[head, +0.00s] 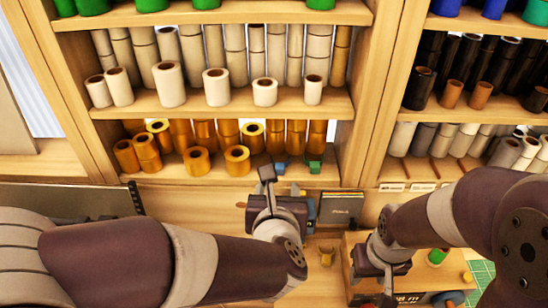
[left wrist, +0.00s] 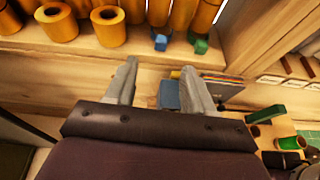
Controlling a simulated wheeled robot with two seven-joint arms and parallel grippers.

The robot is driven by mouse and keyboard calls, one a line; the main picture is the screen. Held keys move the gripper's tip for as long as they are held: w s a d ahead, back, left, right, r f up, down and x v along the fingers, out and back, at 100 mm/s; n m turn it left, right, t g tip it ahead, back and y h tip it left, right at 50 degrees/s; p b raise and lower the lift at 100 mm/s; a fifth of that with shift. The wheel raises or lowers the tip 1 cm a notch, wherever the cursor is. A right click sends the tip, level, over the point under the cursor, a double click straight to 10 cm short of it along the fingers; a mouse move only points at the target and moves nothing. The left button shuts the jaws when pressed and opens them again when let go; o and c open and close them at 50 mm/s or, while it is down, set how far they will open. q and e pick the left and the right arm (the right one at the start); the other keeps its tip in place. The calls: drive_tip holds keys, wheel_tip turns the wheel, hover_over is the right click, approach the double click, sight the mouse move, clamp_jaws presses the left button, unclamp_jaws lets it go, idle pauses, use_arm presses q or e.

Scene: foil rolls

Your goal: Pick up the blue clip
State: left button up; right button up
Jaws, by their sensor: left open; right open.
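A small blue clip (head: 280,168) sits at the front edge of the shelf with the gold rolls, left of a small green clip (head: 314,167). Both also show in the left wrist view, the blue clip (left wrist: 160,42) just beyond my fingertips and the green clip (left wrist: 199,45) to its right. My left gripper (head: 281,184) is open, its fingers pointing toward the shelf edge, apart from the blue clip. It shows in the left wrist view (left wrist: 159,67) with nothing held. My right gripper (head: 371,280) is open at the lower right; its fingertips are partly hard to make out.
Gold foil rolls (head: 237,160) stand close left of the clips. An upright divider (head: 375,120) bounds the shelf on the right. Below lie a blue flat item (left wrist: 169,94), dark books (head: 340,208) and a wooden box (head: 420,270) near my right gripper.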

drive_tip(key=shift+s+r, duration=0.25)
use_arm(q)
drive_tip(key=p, duration=0.2)
approach(280, 167)
drive_tip(key=x, duration=0.4)
use_arm(e)
drive_tip(key=shift+w+d+r, duration=0.1)
drive_tip(key=shift+w+r, duration=0.1)
drive_tip(key=shift+r, duration=0.6)
use_arm(q)
drive_tip(key=p+x, duration=0.3)
drive_tip(key=x, duration=0.1)
drive_tip(key=shift+w, duration=0.25)
drive_tip(key=shift+w+f, duration=0.2)
drive_tip(key=c, duration=0.7)
drive_tip(key=shift+s, duration=0.1)
clamp_jaws()
use_arm(e)
drive_tip(key=r, duration=0.3)
drive_tip(key=shift+s, duration=0.2)
